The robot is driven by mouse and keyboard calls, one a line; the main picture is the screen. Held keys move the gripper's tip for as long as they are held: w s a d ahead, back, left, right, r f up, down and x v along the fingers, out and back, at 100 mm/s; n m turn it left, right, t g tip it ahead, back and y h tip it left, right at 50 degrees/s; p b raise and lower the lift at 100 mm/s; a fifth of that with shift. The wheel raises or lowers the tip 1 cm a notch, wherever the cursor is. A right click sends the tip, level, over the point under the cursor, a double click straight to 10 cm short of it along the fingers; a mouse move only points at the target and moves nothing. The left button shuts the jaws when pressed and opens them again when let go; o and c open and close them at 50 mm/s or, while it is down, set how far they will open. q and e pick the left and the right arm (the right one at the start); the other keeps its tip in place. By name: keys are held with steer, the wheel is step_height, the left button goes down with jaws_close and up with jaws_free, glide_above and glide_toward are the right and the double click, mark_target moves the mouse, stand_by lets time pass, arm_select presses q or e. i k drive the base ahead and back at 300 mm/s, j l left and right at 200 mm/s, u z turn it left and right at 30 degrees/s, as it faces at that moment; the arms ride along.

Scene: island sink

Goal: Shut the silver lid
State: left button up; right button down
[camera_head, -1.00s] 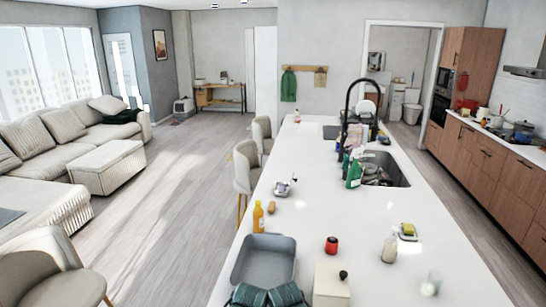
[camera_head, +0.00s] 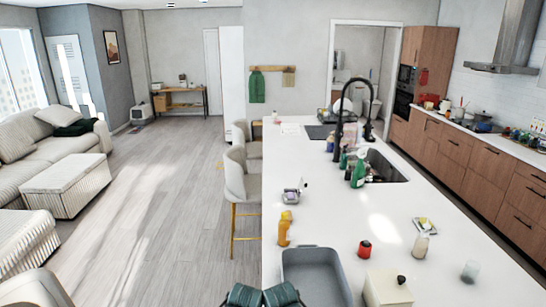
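I cannot make out a silver lid for certain in the head view. A small dark pot (camera_head: 483,121) stands on the far right counter, too small to tell its lid. A cream box (camera_head: 388,286) with a black knob on top stands at the near end of the white island. Two dark teal rounded parts at the bottom edge appear to be mine. Neither gripper's fingers show.
A grey basin (camera_head: 314,278) sits on the island (camera_head: 330,215). An orange bottle (camera_head: 284,229), a red jar (camera_head: 365,248) and a soap dish (camera_head: 425,224) stand near it. A sink (camera_head: 385,166) lies beyond. Chairs (camera_head: 236,185) line the island's left; the floor (camera_head: 165,215) left of them is open.

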mark_target(301, 186)
steer(key=i+j+z, duration=0.1)
steer(key=i+j, duration=0.2)
steer(key=i+j+z, duration=0.15)
steer(key=i+j, duration=0.15)
steer(key=j, duration=0.15)
steer(key=i+j+z, duration=0.45)
steer(key=i+j, duration=0.9)
steer(key=j, duration=0.15)
steer(key=i+l, duration=0.2)
steer(key=i, duration=0.2)
steer(key=i+l, duration=0.15)
steer(key=i, duration=0.25)
